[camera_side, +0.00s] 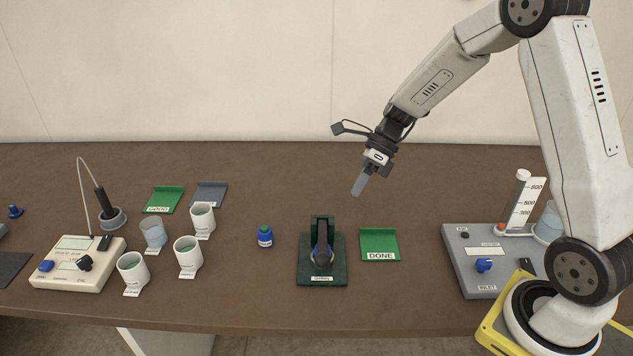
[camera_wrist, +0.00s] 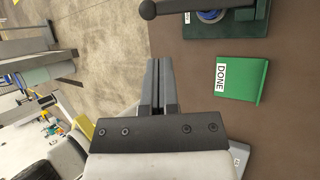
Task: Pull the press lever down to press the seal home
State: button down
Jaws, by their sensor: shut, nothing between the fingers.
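The dark green press (camera_side: 322,270) stands on the brown table, in the middle of the side view. Its dark lever (camera_side: 321,238) sits at the top of its frame, and a blue part shows inside the press. In the wrist view the press base (camera_wrist: 225,27) is at the top, with the lever's round black knob (camera_wrist: 148,10) reaching left. My gripper (camera_side: 358,190) is shut and empty, in the air above and to the right of the press, apart from it. Its closed fingers also show in the wrist view (camera_wrist: 162,85). The seal itself is not clearly visible.
A green DONE tray (camera_side: 380,243) lies right of the press. A small blue-and-green bottle (camera_side: 265,237) stands left of it. Several white cups and a cream meter (camera_side: 78,267) are farther left. A grey dispenser box (camera_side: 490,262) is at the right. Table between bottle and press is clear.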

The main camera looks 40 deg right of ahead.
aim_at(326, 253)
jog(key=shift+s+d+r+m+y, duration=0.3)
jog(key=shift+s+r, duration=0.2)
jog(key=shift+s, duration=0.15)
jog(key=x, duration=1.4)
jog(key=shift+s, duration=0.2)
jog(key=shift+f, duration=0.1)
jog(key=shift+s+a+f+h, duration=0.15)
jog(key=shift+f, duration=0.45)
jog(key=shift+s+a+f+h, duration=0.15)
jog(key=shift+s+f+h, duration=0.05)
jog(key=shift+f, duration=0.35)
jog(key=shift+s+a+f+h, duration=0.15)
jog(key=shift+a+f, duration=0.05)
jog(key=shift+f, duration=0.4)
jog(key=shift+s+r, duration=0.1)
